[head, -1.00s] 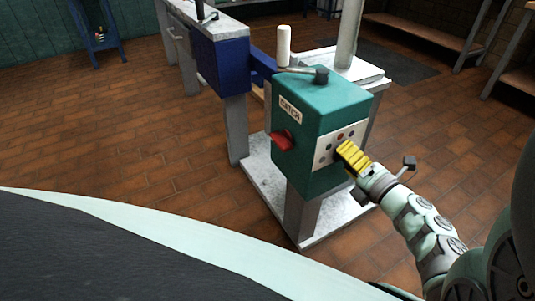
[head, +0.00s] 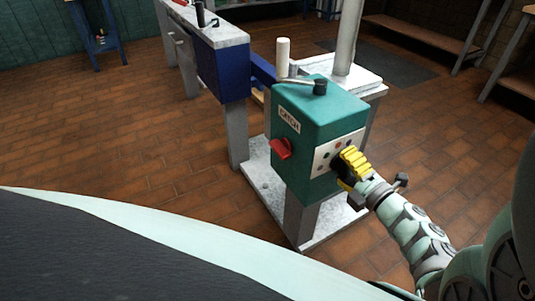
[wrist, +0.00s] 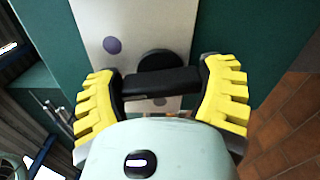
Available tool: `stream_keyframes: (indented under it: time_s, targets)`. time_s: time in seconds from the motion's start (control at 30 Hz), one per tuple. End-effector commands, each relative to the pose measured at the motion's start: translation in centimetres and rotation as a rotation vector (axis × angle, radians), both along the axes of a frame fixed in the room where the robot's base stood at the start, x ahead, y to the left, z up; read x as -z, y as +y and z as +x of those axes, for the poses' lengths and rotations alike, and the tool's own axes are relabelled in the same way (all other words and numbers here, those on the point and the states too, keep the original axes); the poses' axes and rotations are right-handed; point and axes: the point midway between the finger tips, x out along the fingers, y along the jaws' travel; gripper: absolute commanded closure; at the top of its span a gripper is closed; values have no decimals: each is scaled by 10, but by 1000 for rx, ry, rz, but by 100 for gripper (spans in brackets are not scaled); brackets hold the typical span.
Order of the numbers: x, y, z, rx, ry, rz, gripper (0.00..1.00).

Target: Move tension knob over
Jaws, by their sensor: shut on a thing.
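The green box labelled CATCH (head: 315,105) carries a pale panel (head: 325,155) with small coloured dots on its right face. A black knob with a bar grip, which I take for the tension knob (wrist: 162,81), sticks out from this panel in the wrist view. My gripper (head: 347,166) has yellow ribbed fingers, one at each end of the bar in the wrist view (wrist: 162,92). It is shut on the knob. In the head view the fingers and wrist partly hide the knob and the panel's right end.
A red knob (head: 281,149) sits on the box's left face. A lever with a black hub (head: 320,87) and a white upright grip (head: 284,53) is on top. A blue box (head: 222,68) stands behind on the left. Brick floor is clear at left.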

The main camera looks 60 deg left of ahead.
Motion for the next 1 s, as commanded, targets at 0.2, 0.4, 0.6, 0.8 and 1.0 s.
stream_keyframes:
  time_s: [0.2,0.4,0.6,0.8,1.0]
  targets:
    - [-1,1,-1,-5,-1,2,17]
    - [0,1,-1,-3,-2,1,0]
    - [0,0,-1,-2,-2,0,0]
    - [1,-15,0,3,-2,-3,0]
    - [1,-56,-4,5,1,-3,0]
